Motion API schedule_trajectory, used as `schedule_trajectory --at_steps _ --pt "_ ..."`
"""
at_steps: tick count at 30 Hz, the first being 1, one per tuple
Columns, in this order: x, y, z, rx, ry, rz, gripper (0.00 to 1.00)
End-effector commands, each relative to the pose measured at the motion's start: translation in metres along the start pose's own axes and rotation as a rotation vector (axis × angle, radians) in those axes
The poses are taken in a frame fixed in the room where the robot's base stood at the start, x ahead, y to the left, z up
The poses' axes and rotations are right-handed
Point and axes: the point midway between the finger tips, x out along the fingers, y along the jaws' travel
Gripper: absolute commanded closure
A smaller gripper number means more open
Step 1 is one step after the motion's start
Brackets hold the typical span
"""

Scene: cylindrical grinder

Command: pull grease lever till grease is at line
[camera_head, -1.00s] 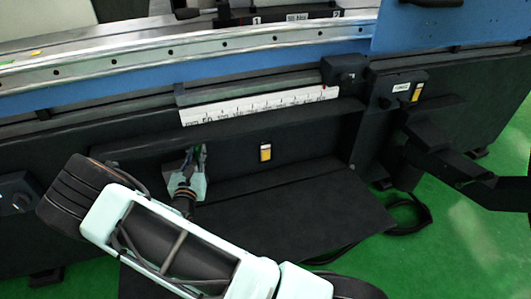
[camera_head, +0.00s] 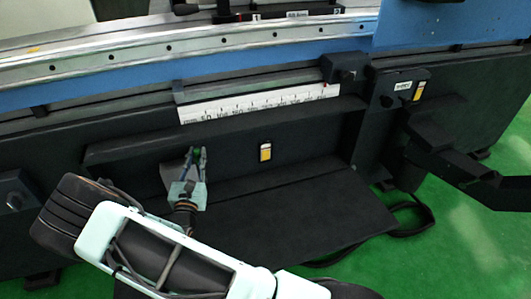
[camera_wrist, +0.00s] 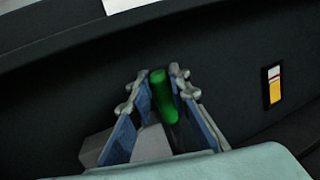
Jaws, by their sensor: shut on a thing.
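The grease lever (camera_wrist: 162,97) has a green handle and stands between the fingers of my gripper (camera_wrist: 158,82) in the wrist view. The fingers are closed in on both sides of it. The grease gauge (camera_wrist: 272,87), a small window with yellow below and white above, is on the wall to the right. It also shows in the head view (camera_head: 265,152). Its line is too small to read clearly.
A white ruler scale (camera_head: 255,104) runs above the recess. A second yellow-and-white gauge (camera_head: 419,91) is at the right. A dark jointed bracket (camera_head: 450,160) sticks out at the right. A dark flat panel (camera_head: 290,215) lies below the recess.

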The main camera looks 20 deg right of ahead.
Motion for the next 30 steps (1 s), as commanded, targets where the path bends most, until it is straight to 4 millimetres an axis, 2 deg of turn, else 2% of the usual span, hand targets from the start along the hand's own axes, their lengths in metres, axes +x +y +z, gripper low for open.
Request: schedule_trajectory --at_steps 13,30 --pt "-0.019 -0.006 -0.007 0.036 -0.11 0.001 1.0" --pt "-0.025 -0.007 -0.009 0.048 -0.147 0.001 1.0"
